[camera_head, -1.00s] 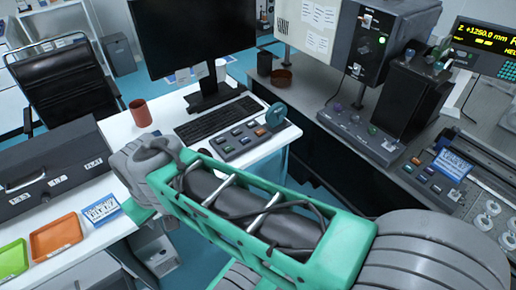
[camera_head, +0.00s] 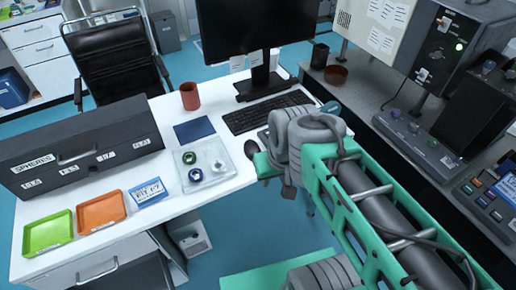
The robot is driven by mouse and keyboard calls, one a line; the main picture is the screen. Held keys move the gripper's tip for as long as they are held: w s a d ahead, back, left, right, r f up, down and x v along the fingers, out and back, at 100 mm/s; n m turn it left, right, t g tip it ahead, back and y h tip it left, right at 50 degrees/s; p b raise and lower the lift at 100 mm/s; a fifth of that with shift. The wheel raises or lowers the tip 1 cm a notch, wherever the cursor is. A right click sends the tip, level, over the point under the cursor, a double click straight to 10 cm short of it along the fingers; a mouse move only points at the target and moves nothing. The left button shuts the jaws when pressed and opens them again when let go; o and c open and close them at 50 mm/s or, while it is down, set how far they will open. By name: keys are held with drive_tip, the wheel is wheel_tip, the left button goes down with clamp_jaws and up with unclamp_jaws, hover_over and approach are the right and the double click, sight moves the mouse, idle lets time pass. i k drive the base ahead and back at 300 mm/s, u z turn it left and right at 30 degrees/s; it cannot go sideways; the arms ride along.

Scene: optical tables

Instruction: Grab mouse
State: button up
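A small dark rounded thing (camera_head: 251,149), which looks like the mouse, lies on the white desk (camera_head: 226,190) right of the clear tray. My green and grey arm is close beside it on the right and may cover part of it. The black keyboard (camera_head: 262,114) lies behind it, below the monitor. My arm reaches in from the lower right, and its grey joint covers the desk's right part. My gripper's fingers do not show.
A dark blue pad (camera_head: 194,130), a red-brown cup (camera_head: 190,96) and a clear tray (camera_head: 204,168) with ring-shaped parts are on the desk. A dark case (camera_head: 80,148), green tray (camera_head: 48,233) and orange tray (camera_head: 101,211) are left. The monitor (camera_head: 240,30) stands behind.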

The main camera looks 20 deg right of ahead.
sight(250, 147)
drive_tip(key=u, duration=3.3)
drive_tip(key=k, duration=1.1)
drive_tip(key=z, duration=0.15)
